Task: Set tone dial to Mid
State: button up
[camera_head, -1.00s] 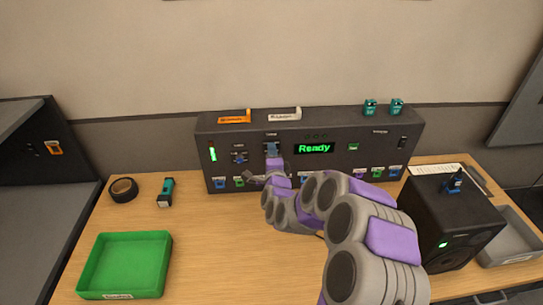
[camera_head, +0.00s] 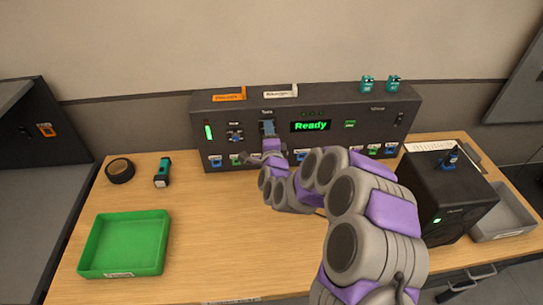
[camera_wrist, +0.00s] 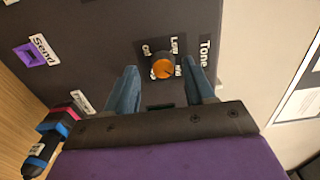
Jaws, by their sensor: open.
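The tone dial (camera_wrist: 162,67) is a dark round knob with an orange cap on the black console panel (camera_wrist: 95,35). In the wrist view, labels around it read Cut, Low and Mid, with Tone printed beside them. I cannot make out clearly which label its pointer faces. My gripper (camera_wrist: 160,80) is open, its two blue fingers on either side of the dial with visible gaps. In the head view my gripper (camera_head: 269,128) is at the console front (camera_head: 350,158), under the Tone label, and hides the dial.
A Ready display (camera_head: 310,126) is right of my gripper. Several coloured controls line the console's lower edge. A black speaker (camera_head: 450,205) stands at the right. A green tray (camera_head: 125,270), black tape roll (camera_head: 120,171) and teal flashlight (camera_head: 162,172) are at the left.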

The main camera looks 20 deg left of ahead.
jog(key=p+v, duration=0.6)
jog(key=v, duration=0.4)
jog(key=shift+s+d, duration=0.25)
jog(key=shift+d, duration=0.1)
jog(key=p, duration=0.3)
jog(key=shift+s+d+f, duration=0.15)
jog(key=shift+f, duration=0.05)
jog(key=p+v, duration=0.1)
jog(key=p, duration=0.1)
jog(key=p+v, duration=0.4)
jog(key=shift+s+a+r+p, duration=0.15)
jog(key=shift+s+a+p, duration=0.05)
jog(key=shift+a+p, duration=0.2)
jog(key=shift+d, duration=0.1)
